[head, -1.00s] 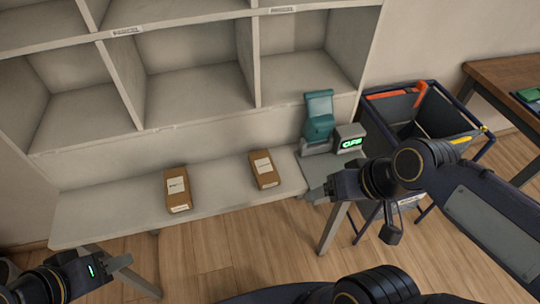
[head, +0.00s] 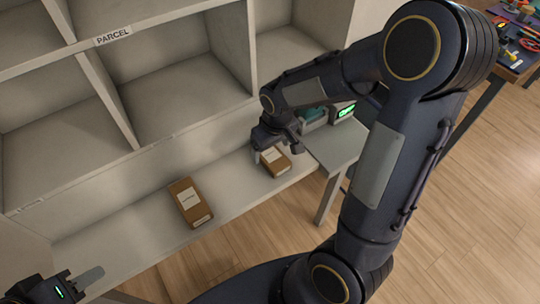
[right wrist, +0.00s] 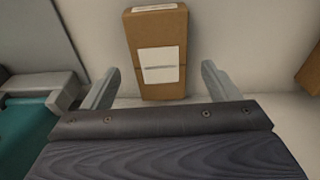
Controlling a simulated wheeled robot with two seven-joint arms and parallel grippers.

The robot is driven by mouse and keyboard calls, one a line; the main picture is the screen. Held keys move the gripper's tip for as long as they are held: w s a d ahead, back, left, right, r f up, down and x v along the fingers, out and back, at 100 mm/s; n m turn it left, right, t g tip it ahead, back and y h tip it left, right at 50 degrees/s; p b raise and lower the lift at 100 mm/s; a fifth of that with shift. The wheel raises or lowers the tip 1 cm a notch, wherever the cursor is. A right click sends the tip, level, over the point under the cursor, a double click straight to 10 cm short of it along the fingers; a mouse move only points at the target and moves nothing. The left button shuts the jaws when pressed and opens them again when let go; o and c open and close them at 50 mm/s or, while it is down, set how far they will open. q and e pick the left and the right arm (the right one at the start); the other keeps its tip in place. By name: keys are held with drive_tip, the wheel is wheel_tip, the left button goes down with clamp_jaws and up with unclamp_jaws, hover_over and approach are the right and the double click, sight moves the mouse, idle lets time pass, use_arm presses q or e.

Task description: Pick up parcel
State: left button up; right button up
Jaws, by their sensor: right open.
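Two brown cardboard parcels with white labels lie on the pale shelf bench (head: 130,236) in the head view. The right parcel (head: 276,165) is just below my right gripper (head: 277,153), which partly hides it. In the right wrist view this parcel (right wrist: 157,85) lies ahead of the open fingers (right wrist: 160,70), roughly centred between them, with visible space at both sides. The left parcel (head: 190,201) lies apart on the bench. My left gripper (head: 86,279) is at the lower left, away from both parcels; its jaw opening is unclear.
Empty grey cubbies (head: 180,95) rise behind the bench, one labelled PARCEL. A teal device (right wrist: 25,130) stands close beside the right gripper, by a lit green display (head: 346,110). A wooden table (head: 512,55) with tools is at the upper right. Bench between parcels is clear.

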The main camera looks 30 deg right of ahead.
wheel_tip(320, 180, down, 3)
drive_tip(key=shift+w+r, duration=0.15)
drive_tip(key=c, duration=1.1)
drive_tip(key=shift+r, duration=0.1)
drive_tip(key=shift+r, duration=0.55)
wheel_tip(320, 180, up, 3)
drive_tip(key=shift+d+f, duration=0.1)
drive_tip(key=shift+f, duration=0.1)
drive_tip(key=s+d+r, duration=0.2)
drive_tip(key=s+r, duration=0.1)
drive_tip(key=s, duration=0.1)
drive_tip(key=s+d+r, duration=0.2)
drive_tip(key=s+r, duration=0.1)
drive_tip(key=s, duration=0.1)
drive_tip(key=s+d+r, duration=0.2)
drive_tip(key=s+r, duration=0.1)
drive_tip(key=s, duration=0.1)
drive_tip(key=shift+s+d+r, duration=0.1)
drive_tip(key=shift+s+d, duration=0.1)
drive_tip(key=shift+d, duration=0.05)
